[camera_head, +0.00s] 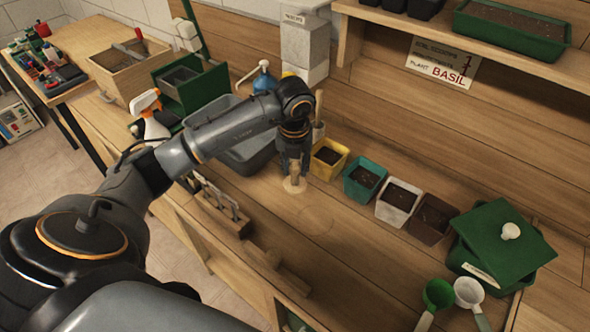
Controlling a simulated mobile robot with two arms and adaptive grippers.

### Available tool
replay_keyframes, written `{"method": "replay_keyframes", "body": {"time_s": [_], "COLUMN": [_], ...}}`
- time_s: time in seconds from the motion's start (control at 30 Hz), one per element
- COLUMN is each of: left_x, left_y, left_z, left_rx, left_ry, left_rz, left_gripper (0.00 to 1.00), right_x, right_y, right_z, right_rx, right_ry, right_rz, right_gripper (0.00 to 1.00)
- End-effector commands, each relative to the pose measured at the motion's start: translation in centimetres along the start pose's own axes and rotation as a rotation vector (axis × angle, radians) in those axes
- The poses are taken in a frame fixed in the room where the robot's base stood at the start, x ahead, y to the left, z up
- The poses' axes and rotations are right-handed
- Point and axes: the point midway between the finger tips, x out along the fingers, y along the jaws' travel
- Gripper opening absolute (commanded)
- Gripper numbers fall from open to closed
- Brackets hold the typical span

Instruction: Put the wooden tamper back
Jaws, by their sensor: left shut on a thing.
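The wooden tamper (294,186) is upright, with its pale round foot low over the wooden bench; I cannot tell whether it touches the wood. My left gripper (294,167) points down and is shut on the tamper's handle, which the fingers partly hide. The tamper is in front of the yellow pot (327,158) and to the right of the grey tub (248,150). My right gripper is not in view.
To the right stand a teal pot (363,181), a white pot (397,202), a brown pot (431,219) and a green lidded box (503,245). Green and white scoops (438,294) lie at the front right. A wooden tool rack (226,215) is along the front edge.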

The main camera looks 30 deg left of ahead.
Motion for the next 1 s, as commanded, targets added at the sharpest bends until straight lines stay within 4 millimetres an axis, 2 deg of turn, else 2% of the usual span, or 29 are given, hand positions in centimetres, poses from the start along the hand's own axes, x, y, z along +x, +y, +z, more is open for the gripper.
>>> {"method": "replay_keyframes", "body": {"time_s": [0.23, 0.33, 0.47, 0.87, 0.9, 0.97, 1.0], "left_x": [2.0, 3.3, 4.7, 5.5, 5.3, 5.3, 5.3], "left_y": [0.0, 0.0, 0.0, 0.0, 0.0, 0.0, 0.0], "left_z": [1.3, 1.0, 0.9, 0.9, 0.9, 0.9, 0.9], "left_rx": [-0.001, 0.0, 0.0, 0.0, 0.0, 0.0, 0.0], "left_ry": [0.001, 0.005, 0.001, -0.001, -0.001, 0.0, 0.0], "left_rz": [0.0, 0.001, -0.001, -0.001, -0.001, -0.001, -0.001], "left_gripper": [0.05, 0.05, 0.05, 0.05, 0.38, 0.5, 0.53], "right_x": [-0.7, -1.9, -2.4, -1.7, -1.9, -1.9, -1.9], "right_y": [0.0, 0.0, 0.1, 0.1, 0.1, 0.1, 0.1], "right_z": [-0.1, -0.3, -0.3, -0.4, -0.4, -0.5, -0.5], "right_rx": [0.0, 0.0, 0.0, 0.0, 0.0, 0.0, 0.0], "right_ry": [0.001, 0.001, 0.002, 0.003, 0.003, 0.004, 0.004], "right_rz": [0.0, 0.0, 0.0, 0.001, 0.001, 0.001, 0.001], "right_gripper": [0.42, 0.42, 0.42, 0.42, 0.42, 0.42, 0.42]}}
